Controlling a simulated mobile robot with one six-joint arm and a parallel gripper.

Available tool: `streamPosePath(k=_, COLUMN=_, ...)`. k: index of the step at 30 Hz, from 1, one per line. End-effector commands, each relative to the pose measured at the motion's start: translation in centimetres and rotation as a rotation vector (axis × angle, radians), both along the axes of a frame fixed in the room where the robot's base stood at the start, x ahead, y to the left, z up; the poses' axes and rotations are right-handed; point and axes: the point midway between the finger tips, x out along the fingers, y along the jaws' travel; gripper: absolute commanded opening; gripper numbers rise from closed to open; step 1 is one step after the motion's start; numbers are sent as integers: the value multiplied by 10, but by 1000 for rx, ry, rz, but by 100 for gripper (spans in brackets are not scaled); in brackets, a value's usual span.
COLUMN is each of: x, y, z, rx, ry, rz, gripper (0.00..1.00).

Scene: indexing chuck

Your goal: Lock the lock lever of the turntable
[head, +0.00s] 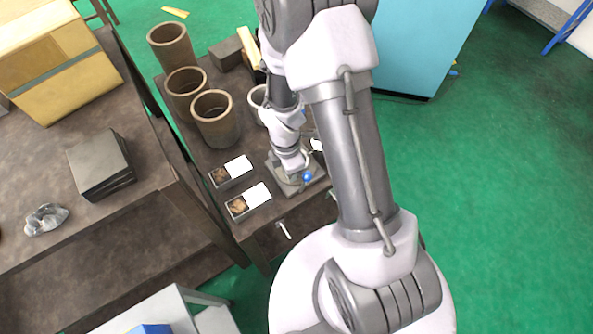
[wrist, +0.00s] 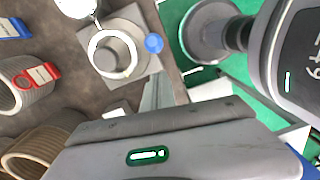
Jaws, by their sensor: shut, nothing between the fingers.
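The turntable is a grey square plate with a round hub (wrist: 108,52), seen at the top left of the wrist view. In the head view its base plate (head: 313,184) is partly covered by my arm. A blue ball knob, seemingly the end of the lock lever (wrist: 153,43), sits at the right side of the hub; it also shows in the head view (head: 308,177). The lever's shaft is hard to make out. My gripper (head: 292,177) is shut and empty, over or beside the turntable close to the knob. Its fingertips are not clear in the wrist view.
Several brown pots (head: 215,118) stand behind on the dark table (head: 200,150). A side table (head: 150,220) with a dark block (head: 101,163) is further left. Green floor lies open to the right.

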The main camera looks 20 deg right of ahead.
Motion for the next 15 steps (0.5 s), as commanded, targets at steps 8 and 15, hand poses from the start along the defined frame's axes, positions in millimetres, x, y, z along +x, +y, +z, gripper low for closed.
streamPosePath(k=8, x=6, y=7, z=63, rx=0, ry=-4, rz=-4, gripper=0)
streamPosePath(k=15, x=7, y=5, z=99, rx=0, ry=-1, rz=-3, gripper=0)
